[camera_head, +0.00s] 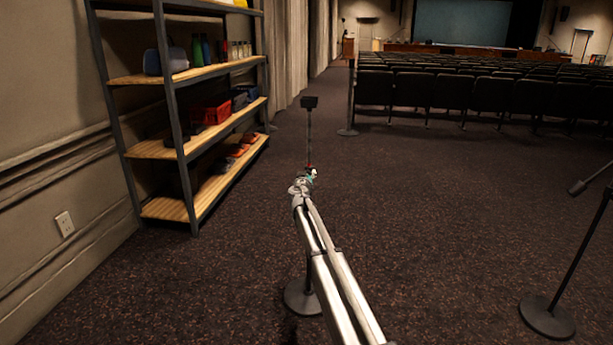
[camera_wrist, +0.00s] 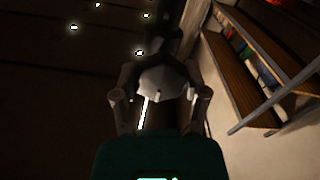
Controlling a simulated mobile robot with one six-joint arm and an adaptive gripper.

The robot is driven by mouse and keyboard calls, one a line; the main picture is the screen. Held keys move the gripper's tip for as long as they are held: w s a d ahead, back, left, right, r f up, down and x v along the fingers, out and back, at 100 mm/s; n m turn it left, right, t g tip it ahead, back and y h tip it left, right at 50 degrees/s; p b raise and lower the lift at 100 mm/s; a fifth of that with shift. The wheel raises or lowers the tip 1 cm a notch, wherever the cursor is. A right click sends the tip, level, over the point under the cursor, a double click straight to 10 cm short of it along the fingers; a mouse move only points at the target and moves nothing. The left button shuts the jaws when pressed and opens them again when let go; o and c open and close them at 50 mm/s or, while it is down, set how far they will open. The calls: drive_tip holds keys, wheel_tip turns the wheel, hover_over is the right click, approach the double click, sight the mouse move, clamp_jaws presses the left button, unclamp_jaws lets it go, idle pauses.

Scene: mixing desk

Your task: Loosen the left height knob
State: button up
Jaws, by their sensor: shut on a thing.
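The left stand has a thin pole (camera_head: 309,130) with a black box-shaped head (camera_head: 309,102) on top and a round dark base (camera_head: 300,297), partly hidden behind my arm. My gripper (camera_head: 309,174) is at the pole, below its head. In the wrist view, a pale grey, lobed knob (camera_wrist: 163,82) sits between the fingers of my gripper (camera_wrist: 162,92). The fingers are shut on this knob, one on each side. The knob is hidden or too small to make out in the head view.
A second stand (camera_head: 547,316) is at the right, its pole slanting in the picture. A shelf rack (camera_head: 172,205) with bottles and bins stands at the left wall. Rows of dark seats (camera_head: 495,95) are behind.

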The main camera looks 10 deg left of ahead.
drive_tip(key=shift+n, duration=0.3)
drive_tip(key=n, duration=0.3)
drive_tip(key=shift+a, duration=0.1)
drive_tip(key=n, duration=0.4)
drive_tip(key=shift+f+n, duration=0.1)
drive_tip(key=shift+n, duration=0.3)
drive_tip(key=n, duration=0.4)
drive_tip(key=shift+a+n, duration=0.1)
drive_tip(key=shift+n, duration=0.2)
drive_tip(key=n, duration=0.4)
drive_tip(key=shift+f, duration=0.15)
drive_tip(key=shift+n, duration=0.3)
drive_tip(key=o, duration=1.2)
drive_tip(key=shift+c, duration=0.2)
